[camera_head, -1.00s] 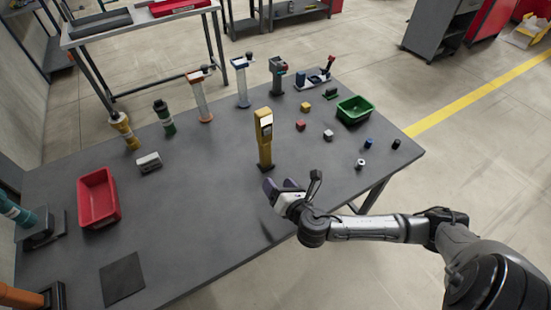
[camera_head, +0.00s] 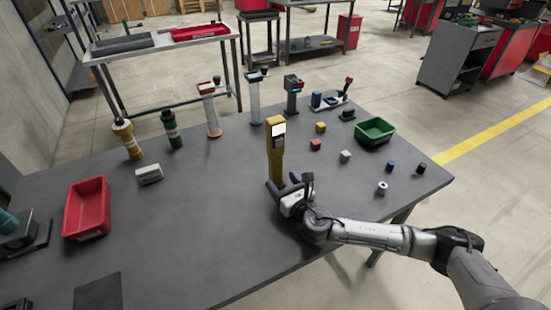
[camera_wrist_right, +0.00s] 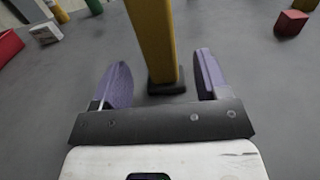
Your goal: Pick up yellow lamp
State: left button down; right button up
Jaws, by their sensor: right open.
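A tall yellow lamp (camera_head: 276,150) with a light panel near its top stands upright on the grey table. In the right wrist view its yellow post (camera_wrist_right: 153,38) rises from a dark base, ahead of and between the fingers. My right gripper (camera_head: 284,190) is at the near side of the lamp, low over the table. Its purple fingers (camera_wrist_right: 163,78) are open and spread to either side of the post, with nothing held. I cannot tell whether a finger touches the lamp. My left gripper is not in view.
A red bin (camera_head: 87,210) stands at the left and a green bin (camera_head: 375,132) at the right. Several small blocks, including a red cube (camera_head: 315,145), lie right of the lamp. A yellow-and-grey cylinder (camera_head: 128,140) stands at the back left.

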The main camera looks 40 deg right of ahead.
aim_at(278, 176)
jog(key=shift+w+d, duration=0.15)
jog(key=shift+w, duration=0.55)
jog(key=w, duration=0.1)
jog(key=w+b, duration=0.2)
jog(key=shift+w+d+r, duration=0.1)
jog(key=shift+w+d, duration=0.2)
jog(key=shift+w, duration=0.05)
jog(key=shift+w+d, duration=0.1)
jog(key=shift+w, duration=0.55)
jog(key=shift+c, duration=0.5)
jog(key=shift+r, duration=0.1)
jog(key=c, duration=1)
